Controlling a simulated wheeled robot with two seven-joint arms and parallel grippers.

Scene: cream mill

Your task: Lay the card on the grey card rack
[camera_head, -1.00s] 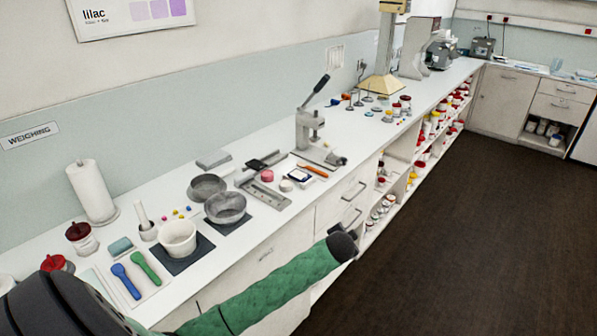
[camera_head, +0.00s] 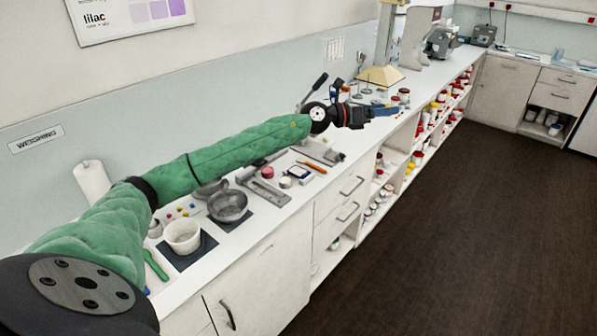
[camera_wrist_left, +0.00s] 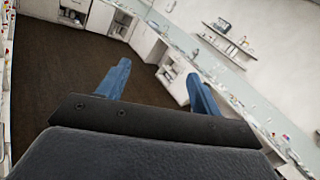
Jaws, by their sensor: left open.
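My left gripper (camera_head: 384,110) is stretched out over the counter (camera_head: 232,236), past the lever press. Its blue fingers are apart and empty, as the left wrist view (camera_wrist_left: 160,90) also shows. A small white card-like piece with a dark blue edge (camera_head: 299,172) lies on the counter, nearer to me than the gripper. I cannot tell for sure that it is the card. No grey card rack can be made out for certain. A long grey fixture (camera_head: 269,193) lies beside the card-like piece. My green arm hides part of the counter's back. My right gripper is out of view.
A white bowl (camera_head: 183,236) and a grey bowl (camera_head: 229,205) stand on dark mats. An orange-handled tool (camera_head: 312,166) lies near the counter's front edge. The press lever (camera_head: 313,87) shows behind my arm. Open shelves (camera_head: 412,160) hold several jars. The floor is clear.

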